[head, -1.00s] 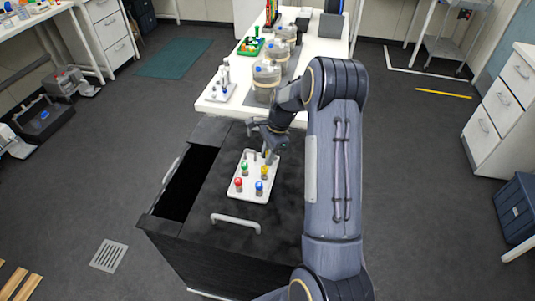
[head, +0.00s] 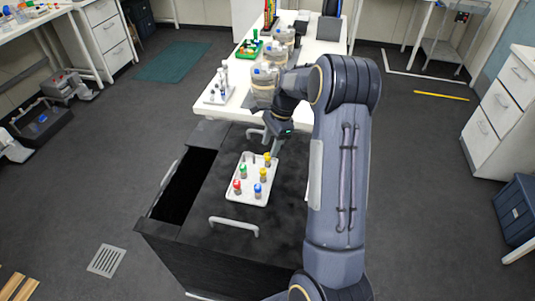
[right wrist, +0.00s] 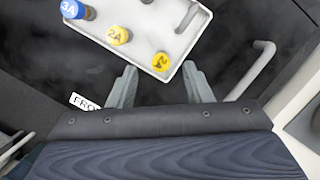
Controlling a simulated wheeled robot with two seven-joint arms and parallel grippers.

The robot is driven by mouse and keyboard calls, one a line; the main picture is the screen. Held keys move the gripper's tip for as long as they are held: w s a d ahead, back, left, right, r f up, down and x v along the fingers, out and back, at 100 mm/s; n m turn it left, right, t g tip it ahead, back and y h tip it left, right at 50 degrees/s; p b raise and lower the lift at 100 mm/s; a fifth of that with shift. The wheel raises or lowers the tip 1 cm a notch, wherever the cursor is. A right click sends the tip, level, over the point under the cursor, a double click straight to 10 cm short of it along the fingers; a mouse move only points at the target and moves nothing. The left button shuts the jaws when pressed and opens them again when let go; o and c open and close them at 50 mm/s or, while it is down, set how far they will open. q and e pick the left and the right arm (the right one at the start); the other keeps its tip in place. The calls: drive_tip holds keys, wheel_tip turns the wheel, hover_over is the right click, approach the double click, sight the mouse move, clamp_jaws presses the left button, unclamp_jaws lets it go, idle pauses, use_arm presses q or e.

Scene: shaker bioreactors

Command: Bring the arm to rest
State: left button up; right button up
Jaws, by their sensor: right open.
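My right gripper (head: 270,146) is open and empty, just past the far edge of a white tray (head: 249,196). The tray lies on a black cabinet top and holds several capped vials. A red-capped vial (head: 237,187), a green-capped vial (head: 243,171), a blue-capped vial (head: 257,190) and two yellow-capped vials (head: 263,174) (head: 267,159) stand in it. My left gripper is not in view.
The black cabinet (head: 218,257) has an open dark bay on its left and a pale handle (head: 234,226) in front. Behind it, a white table (head: 241,112) carries lidded vessels (head: 264,84), a small vial rack (head: 219,94) and a green tray (head: 249,48). Open floor lies left and right.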

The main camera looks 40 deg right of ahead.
drive_tip(key=shift+v, duration=1.05)
drive_tip(key=s+a+r+n+t+y, duration=0.1)
drive_tip(key=s+a+r+n+t, duration=0.2)
drive_tip(key=s+a+r+n, duration=0.85)
drive_tip(key=s+a+f+n+t, duration=0.1)
drive_tip(key=s+a+f+n, duration=0.1)
drive_tip(key=s+a+n, duration=0.5)
drive_tip(key=s+a, duration=0.3)
drive_tip(key=s, duration=0.3)
drive_tip(key=shift+a+t, duration=0.15)
drive_tip(key=shift+t, duration=0.25)
drive_tip(key=shift+s+a+f+n, duration=0.15)
drive_tip(key=shift+s+n, duration=0.2)
drive_tip(key=shift+n, duration=0.1)
drive_tip(key=shift+c, duration=0.5)
